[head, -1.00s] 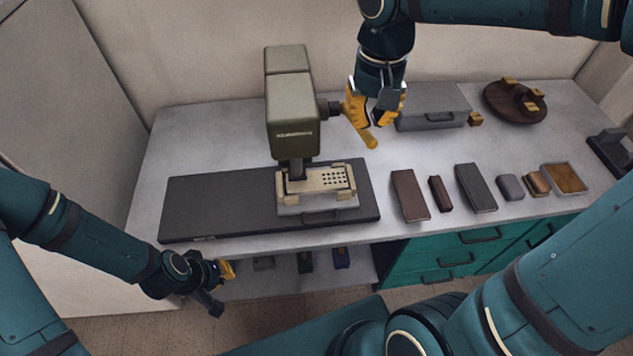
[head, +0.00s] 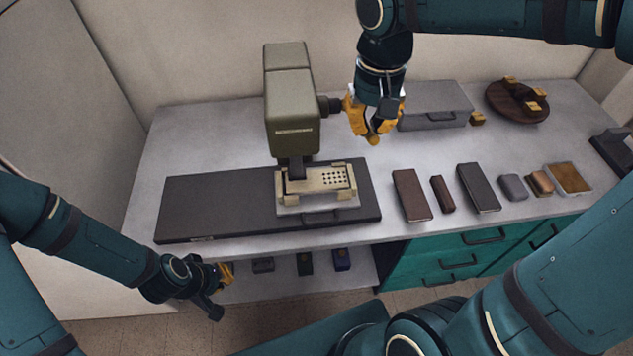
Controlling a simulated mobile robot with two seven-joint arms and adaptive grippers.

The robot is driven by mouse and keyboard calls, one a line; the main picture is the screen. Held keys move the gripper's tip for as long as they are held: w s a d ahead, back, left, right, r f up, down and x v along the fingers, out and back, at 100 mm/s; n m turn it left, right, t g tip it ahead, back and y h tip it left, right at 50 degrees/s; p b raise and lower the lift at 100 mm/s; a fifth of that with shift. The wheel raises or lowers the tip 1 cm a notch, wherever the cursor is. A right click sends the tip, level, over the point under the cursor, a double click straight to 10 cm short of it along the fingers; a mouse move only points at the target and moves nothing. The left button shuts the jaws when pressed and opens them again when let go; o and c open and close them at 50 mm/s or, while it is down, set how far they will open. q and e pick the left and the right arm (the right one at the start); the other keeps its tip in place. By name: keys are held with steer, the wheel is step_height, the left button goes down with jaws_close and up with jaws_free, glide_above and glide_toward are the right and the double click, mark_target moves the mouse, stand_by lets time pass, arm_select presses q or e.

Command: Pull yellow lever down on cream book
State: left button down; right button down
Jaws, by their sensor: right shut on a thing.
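An olive press (head: 291,110) stands on a dark base board (head: 215,205) on the grey table. Under its head lies a cream holed piece (head: 325,178), perhaps the cream book, in a cream frame; the dark stamping part covers its left end. A dark shaft leaves the press's right side toward the yellow lever (head: 373,139), whose rounded end shows just below my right gripper (head: 373,122). The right gripper is shut on the lever and its yellow fingers hide most of it. My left gripper (head: 220,285) hangs before the table's front left edge, away from the press; its jaw opening is unclear.
A grey case (head: 435,100) stands behind my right gripper, and a round brown stand (head: 517,100) is further right. Several books and blocks, including a brown book (head: 411,195), line the right front. Teal drawers (head: 450,260) are below. The table's left is clear.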

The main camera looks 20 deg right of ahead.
steer(key=shift+f+b, duration=0.3)
steer(key=shift+f, duration=0.2)
steer(key=shift+s+a+f+b, duration=0.1)
steer(key=shift+s+f+b, duration=0.15)
steer(key=shift+f+b, duration=0.35)
steer(key=shift+s+f+b, duration=0.25)
steer(key=shift+f+b, duration=0.2)
steer(key=shift+f, duration=0.35)
steer(key=shift+s+a+f+b, duration=0.1)
steer(key=shift+s+f+b, duration=0.1)
steer(key=shift+f+b, duration=1)
steer(key=shift+f, duration=0.1)
step_height(320, 180, down, 3)
steer(key=shift+r+b, duration=0.2)
steer(key=shift+b, duration=0.7)
steer(key=shift+f, duration=0.1)
